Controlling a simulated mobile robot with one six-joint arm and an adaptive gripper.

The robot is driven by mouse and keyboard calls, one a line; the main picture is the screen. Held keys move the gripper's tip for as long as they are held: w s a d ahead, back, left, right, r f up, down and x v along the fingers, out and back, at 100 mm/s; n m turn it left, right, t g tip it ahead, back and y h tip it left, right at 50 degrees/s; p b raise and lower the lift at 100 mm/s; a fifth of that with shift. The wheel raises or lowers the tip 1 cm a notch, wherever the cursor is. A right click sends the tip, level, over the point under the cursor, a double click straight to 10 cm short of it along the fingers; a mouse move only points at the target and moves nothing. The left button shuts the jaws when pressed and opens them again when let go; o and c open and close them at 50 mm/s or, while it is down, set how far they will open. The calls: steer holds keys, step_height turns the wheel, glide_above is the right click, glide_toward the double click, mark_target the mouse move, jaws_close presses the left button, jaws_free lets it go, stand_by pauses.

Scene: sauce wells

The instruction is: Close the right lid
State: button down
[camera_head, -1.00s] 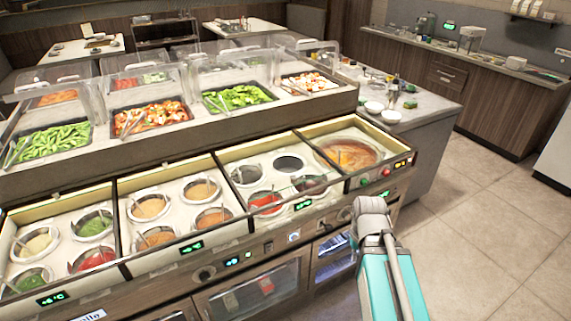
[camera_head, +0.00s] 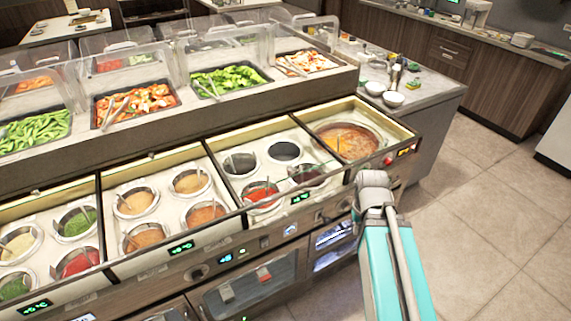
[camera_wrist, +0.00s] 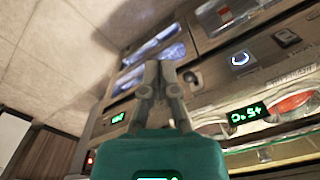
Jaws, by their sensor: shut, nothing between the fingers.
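The sauce counter runs across the head view, with its rightmost well section (camera_head: 385,131) open and a large round pot of orange-brown soup (camera_head: 349,141) showing inside. No lid covers this section. Clear covers stand raised above the food trays behind, the rightmost one (camera_head: 315,32) at the back right; I cannot tell which part is the right lid. My gripper (camera_wrist: 160,73) shows in the wrist view, its fingers together and empty, in front of the counter's front panel. In the head view my arm reaches to the counter's front right, and the fingers are hidden.
Left of the soup are open sections with several round sauce pots, including a red sauce (camera_head: 261,194). White bowls (camera_head: 393,99) stand on a side counter (camera_head: 431,90) at the right. Glass-fronted cabinets (camera_head: 250,290) lie below the wells. The tiled floor (camera_head: 490,220) at the right is clear.

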steer(key=n+t+y+p, duration=0.25)
steer(key=n+p, duration=0.25)
steer(key=p, duration=0.5)
glide_toward(283, 162)
steer(key=shift+s+a+r+t+h, duration=0.1)
steer(key=shift+s+r+t+h, duration=0.15)
steer(key=shift+s+r, duration=0.25)
steer(key=shift+s+a+r+t+h, duration=0.1)
steer(key=shift+s+r+t+h, duration=0.2)
steer(key=shift+r, duration=0.45)
steer(key=shift+f, duration=0.2)
steer(key=b+x, duration=1)
steer(key=shift+s, duration=0.1)
steer(key=s, duration=0.2)
steer(key=s+d, duration=0.1)
steer(key=shift+d+r+p, duration=0.1)
steer(key=shift+r+p, duration=0.25)
steer(key=shift+s+d, duration=0.2)
steer(key=shift+s, duration=0.15)
